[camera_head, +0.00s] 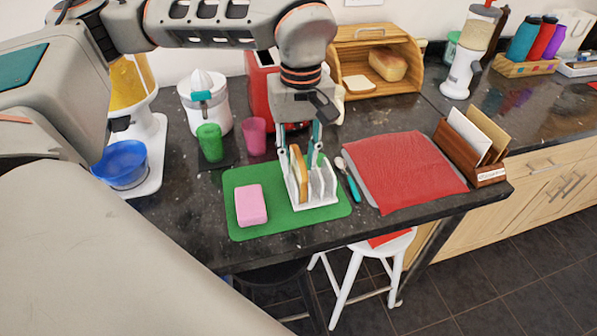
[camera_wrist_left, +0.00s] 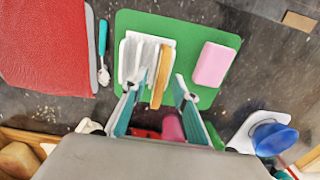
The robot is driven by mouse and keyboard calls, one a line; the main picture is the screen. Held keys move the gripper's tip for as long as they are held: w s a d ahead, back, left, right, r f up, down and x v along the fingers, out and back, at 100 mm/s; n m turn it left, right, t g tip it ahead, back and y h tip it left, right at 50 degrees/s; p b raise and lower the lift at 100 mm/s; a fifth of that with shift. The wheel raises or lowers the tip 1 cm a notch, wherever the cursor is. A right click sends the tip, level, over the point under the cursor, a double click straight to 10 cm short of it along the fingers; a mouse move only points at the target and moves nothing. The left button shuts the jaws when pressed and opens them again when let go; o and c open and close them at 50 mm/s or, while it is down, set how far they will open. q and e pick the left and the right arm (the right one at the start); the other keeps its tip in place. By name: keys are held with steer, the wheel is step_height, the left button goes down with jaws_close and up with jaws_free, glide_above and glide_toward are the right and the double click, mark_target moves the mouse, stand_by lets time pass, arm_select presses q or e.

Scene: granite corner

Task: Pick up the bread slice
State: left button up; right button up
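The bread slice (camera_head: 299,172) stands upright in a white toast rack (camera_head: 325,203) on a green mat (camera_head: 285,224). In the left wrist view the slice (camera_wrist_left: 161,76) shows edge-on at the right side of the rack (camera_wrist_left: 131,62). My left gripper (camera_head: 298,154) points down just over the rack, fingers apart. In the left wrist view its fingers (camera_wrist_left: 154,88) are spread, with the slice between their lines, nearer the right finger. Contact with the slice cannot be told. My right gripper is not in view.
A pink block (camera_head: 251,205) lies left of the rack. A spoon with a teal handle (camera_head: 349,180) and a red mat (camera_head: 403,171) lie to the right. Green (camera_head: 210,142) and pink (camera_head: 255,136) cups stand behind. A bread box (camera_head: 378,57) stands at the back.

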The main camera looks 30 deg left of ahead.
arm_select(q)
steer(key=shift+f, duration=0.4)
steer(key=shift+c, duration=0.3)
jaws_close()
